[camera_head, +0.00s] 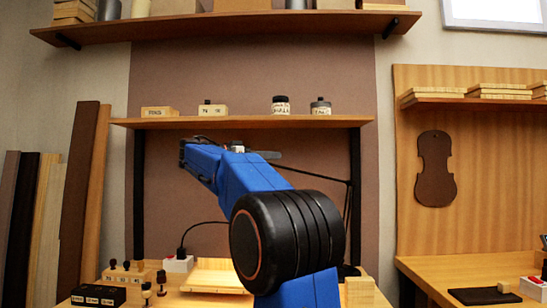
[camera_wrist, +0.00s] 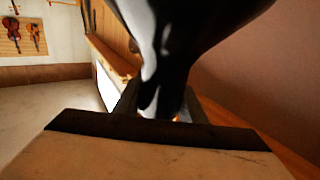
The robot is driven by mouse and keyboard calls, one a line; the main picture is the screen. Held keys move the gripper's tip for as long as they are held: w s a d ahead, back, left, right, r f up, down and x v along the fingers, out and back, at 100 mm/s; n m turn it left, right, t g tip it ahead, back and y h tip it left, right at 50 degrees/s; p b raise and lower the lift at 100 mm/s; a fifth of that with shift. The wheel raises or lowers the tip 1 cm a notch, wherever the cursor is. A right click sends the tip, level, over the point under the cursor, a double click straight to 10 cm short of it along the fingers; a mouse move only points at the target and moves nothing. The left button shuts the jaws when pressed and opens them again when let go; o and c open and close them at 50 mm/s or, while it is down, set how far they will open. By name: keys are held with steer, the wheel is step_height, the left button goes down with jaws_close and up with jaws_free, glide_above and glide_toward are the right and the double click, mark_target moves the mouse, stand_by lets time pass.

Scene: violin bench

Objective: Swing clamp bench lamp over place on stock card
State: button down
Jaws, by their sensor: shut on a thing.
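The bench lamp shows in the head view as a thin black jointed arm (camera_head: 322,176) behind my blue arm. Its lower part is mostly hidden by my arm's black joint. In the wrist view, a large glossy black shape, apparently the lamp's shade (camera_wrist: 190,35), fills the upper middle and narrows downward. My gripper (camera_wrist: 160,110) is shut on the lamp at this narrow end, where a small orange glow shows. The exact grip is dark and partly hidden. In the head view my gripper is hard to make out near the shelf's underside. I cannot pick out the stock card.
A shelf (camera_head: 245,123) with small blocks and jars crosses above the bench. A pale board (camera_head: 215,276) lies on the bench, beside a white switch box (camera_head: 178,263) with a black cable. Dark pegs in blocks (camera_head: 130,273) stand at left. Tall boards (camera_head: 78,190) lean against the left wall.

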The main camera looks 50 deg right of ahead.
steer(key=w+d, duration=0.2)
steer(key=w, duration=0.4)
steer(key=shift+w, duration=0.3)
steer(key=c, duration=1.2)
jaws_free()
steer(key=shift+d, duration=0.1)
steer(key=shift+o, duration=0.2)
steer(key=v, duration=1.7)
steer(key=shift+w, duration=0.15)
